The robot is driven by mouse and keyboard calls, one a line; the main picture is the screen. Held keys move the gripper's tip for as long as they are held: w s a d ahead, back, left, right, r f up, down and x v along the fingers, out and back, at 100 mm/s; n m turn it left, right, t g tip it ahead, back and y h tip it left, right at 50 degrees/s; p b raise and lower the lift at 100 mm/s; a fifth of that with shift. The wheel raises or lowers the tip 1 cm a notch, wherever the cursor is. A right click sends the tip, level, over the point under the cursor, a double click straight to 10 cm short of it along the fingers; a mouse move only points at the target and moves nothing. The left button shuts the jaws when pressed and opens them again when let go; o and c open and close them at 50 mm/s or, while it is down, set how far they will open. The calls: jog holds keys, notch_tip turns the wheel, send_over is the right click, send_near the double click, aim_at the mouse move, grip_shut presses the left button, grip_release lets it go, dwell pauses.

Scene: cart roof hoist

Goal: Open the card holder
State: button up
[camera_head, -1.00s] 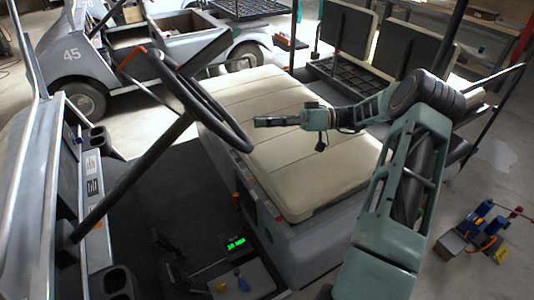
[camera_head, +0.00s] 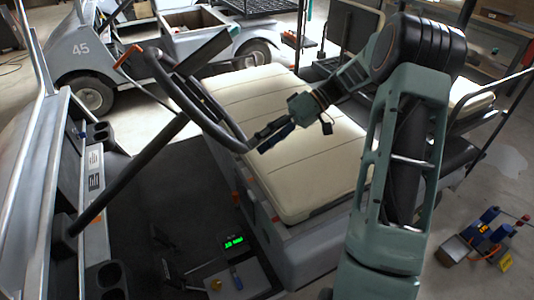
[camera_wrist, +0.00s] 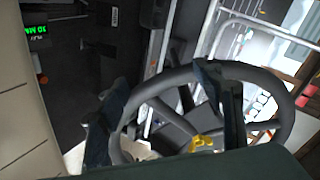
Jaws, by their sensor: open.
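The steering wheel (camera_head: 185,105) has a flat grey-green panel (camera_head: 215,50) at its hub in the head view. This panel may be the card holder, but I cannot tell for certain, nor whether it is open. My gripper (camera_head: 268,136) is over the seat, close to the near right side of the wheel rim. In the wrist view my gripper (camera_wrist: 162,76) is open, with its two dark fingers spread and nothing held. The wheel (camera_wrist: 270,85) lies beyond the fingers there, with a small yellow part (camera_wrist: 202,141) near its hub.
The cream bench seat (camera_head: 300,170) lies below my gripper. The dashboard (camera_head: 85,165) with cup holders is at left. A green lit display (camera_head: 234,241) is low by the seat base. Another cart (camera_head: 75,50) stands behind.

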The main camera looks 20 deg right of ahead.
jog(key=shift+s+a+f+g+h, duration=0.2)
jog(key=shift+s+f+g+h, duration=0.2)
jog(key=shift+s+f+h, duration=0.5)
jog(key=shift+c, duration=0.3)
